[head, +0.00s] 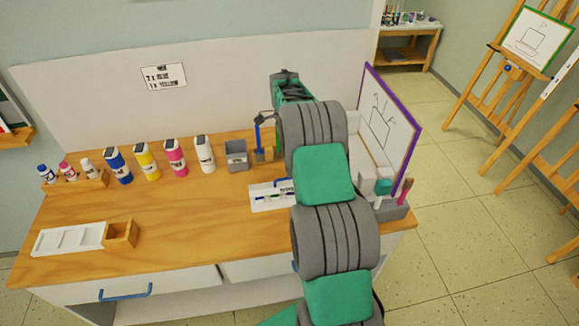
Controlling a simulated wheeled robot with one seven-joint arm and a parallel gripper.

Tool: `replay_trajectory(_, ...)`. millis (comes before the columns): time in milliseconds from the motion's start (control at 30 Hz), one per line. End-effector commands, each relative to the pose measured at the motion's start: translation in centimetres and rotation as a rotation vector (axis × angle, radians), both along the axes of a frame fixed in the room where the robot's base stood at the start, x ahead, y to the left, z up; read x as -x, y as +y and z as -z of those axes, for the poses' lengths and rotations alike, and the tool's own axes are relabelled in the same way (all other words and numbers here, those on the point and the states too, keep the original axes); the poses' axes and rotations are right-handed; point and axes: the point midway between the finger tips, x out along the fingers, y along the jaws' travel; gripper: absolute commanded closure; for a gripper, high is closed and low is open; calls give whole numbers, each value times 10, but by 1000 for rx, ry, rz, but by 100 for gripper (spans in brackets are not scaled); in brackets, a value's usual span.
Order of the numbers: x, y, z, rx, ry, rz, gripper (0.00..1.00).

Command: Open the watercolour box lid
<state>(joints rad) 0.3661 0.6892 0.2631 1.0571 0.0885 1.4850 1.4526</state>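A flat white box (262,199) with dark lettering and small coloured marks lies on the wooden table, right of centre. It looks like the watercolour box. A blue piece (283,182) shows at its back edge, and my arm hides its right part. The part of it in view looks closed. My arm crosses the view in front of it. The far end of my arm with my gripper (286,80) is up above the back of the table, away from the box. Its fingers cannot be made out.
Paint bottles (147,163) and a grey cup (236,156) line the table's back. A white palette (68,239) and a wooden box (121,234) are at front left. A purple-edged board (391,113) stands at right. The table's front middle (195,235) is clear.

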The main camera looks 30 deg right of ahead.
Motion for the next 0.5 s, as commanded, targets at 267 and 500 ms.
replay_trajectory(267,0,0,0,0,0,0,69)
replay_trajectory(500,-4,-2,-9,3,-2,-1,69)
